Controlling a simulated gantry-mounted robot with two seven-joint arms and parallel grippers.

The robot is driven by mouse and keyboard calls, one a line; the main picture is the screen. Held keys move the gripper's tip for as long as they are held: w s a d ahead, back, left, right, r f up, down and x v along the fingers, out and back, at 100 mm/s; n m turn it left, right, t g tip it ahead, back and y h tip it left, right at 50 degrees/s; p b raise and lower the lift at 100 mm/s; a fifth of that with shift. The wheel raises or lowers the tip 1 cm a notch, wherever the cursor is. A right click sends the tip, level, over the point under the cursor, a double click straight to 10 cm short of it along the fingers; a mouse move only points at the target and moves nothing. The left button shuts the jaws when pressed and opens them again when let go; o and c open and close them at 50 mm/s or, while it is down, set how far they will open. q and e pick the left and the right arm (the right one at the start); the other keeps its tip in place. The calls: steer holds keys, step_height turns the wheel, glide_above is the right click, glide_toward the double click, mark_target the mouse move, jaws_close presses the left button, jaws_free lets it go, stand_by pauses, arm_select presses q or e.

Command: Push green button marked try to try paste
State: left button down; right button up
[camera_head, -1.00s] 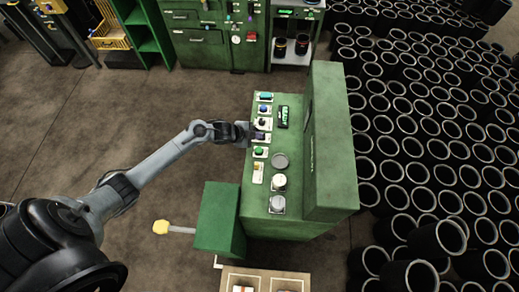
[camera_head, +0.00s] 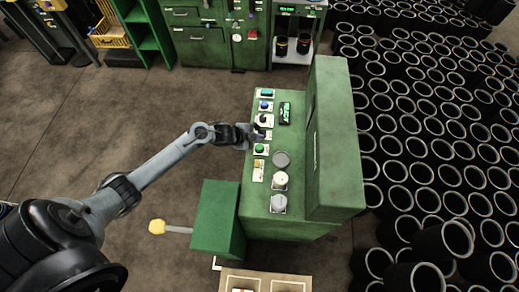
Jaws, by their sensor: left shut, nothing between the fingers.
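The green machine's control panel (camera_head: 270,185) carries a column of labelled buttons along its left edge. A green button (camera_head: 260,149) sits on a white plate just below my left gripper in the picture; its label is too small to read. My left gripper (camera_head: 250,134) is shut and empty, at the panel's left edge beside a dark control. A blue button (camera_head: 265,106) and a teal one (camera_head: 267,93) lie further up the column, and a yellow control (camera_head: 258,165) lies below. I cannot tell whether the gripper touches the panel. My right gripper is not in view.
A green box (camera_head: 217,220) and a yellow-knobbed lever (camera_head: 157,227) stand at the panel's lower left. A tall green housing (camera_head: 335,140) rises on its right. Many black sleeves (camera_head: 430,140) fill the right side. The floor (camera_head: 110,110) at left is mostly clear.

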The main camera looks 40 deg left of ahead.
mark_target(258, 148)
arm_select(q)
step_height(258, 148, down, 4)
steer(key=shift+f+b, duration=0.1)
steer(key=shift+b, duration=1.15)
steer(key=shift+f, duration=0.1)
stand_by(0.9)
steer(key=shift+f, duration=0.15)
steer(key=shift+f+b, duration=0.25)
steer(key=shift+b, duration=0.05)
